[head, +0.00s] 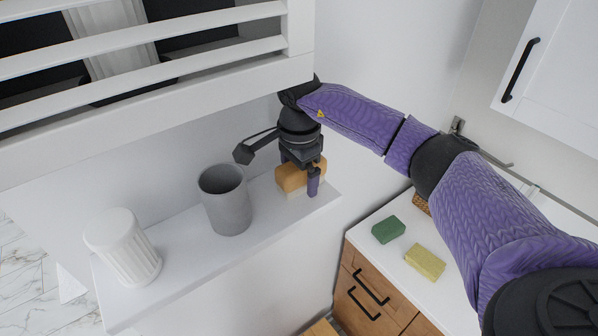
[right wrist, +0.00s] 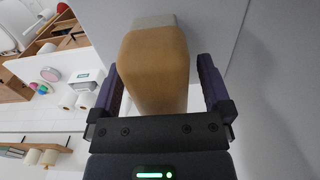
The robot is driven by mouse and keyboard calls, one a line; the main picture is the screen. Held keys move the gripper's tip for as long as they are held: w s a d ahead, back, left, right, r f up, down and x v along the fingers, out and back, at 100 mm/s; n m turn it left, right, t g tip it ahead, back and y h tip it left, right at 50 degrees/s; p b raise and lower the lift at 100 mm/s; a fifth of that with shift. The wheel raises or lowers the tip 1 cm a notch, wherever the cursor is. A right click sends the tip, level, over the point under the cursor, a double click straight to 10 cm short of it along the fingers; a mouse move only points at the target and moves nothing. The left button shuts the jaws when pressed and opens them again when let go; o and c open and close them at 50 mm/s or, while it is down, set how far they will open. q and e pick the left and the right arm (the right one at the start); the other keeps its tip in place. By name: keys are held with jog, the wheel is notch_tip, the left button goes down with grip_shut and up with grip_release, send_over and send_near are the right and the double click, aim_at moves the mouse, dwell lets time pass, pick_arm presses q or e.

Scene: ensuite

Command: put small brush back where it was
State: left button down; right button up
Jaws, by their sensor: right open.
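The small brush (head: 290,177) has a tan wooden back and a pale lower part. It stands on the right end of the white wall shelf (head: 190,267). My right gripper (head: 301,180) reaches down over it with its jaws open. In the right wrist view the brush (right wrist: 155,75) lies between the two open fingers, with a visible gap on the right. The far finger is hidden in the head view. My left gripper is not in view.
A grey cup (head: 226,202) stands on the shelf left of the brush, and a white ribbed cup (head: 124,248) further left. A slatted white cabinet (head: 200,85) hangs above. A green sponge (head: 388,229) and a yellow sponge (head: 425,262) lie on the counter at right.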

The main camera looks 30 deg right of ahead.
notch_tip(320, 180, up, 8)
jog(key=shift+f+b, duration=0.15)
jog(key=shift+b, duration=0.6)
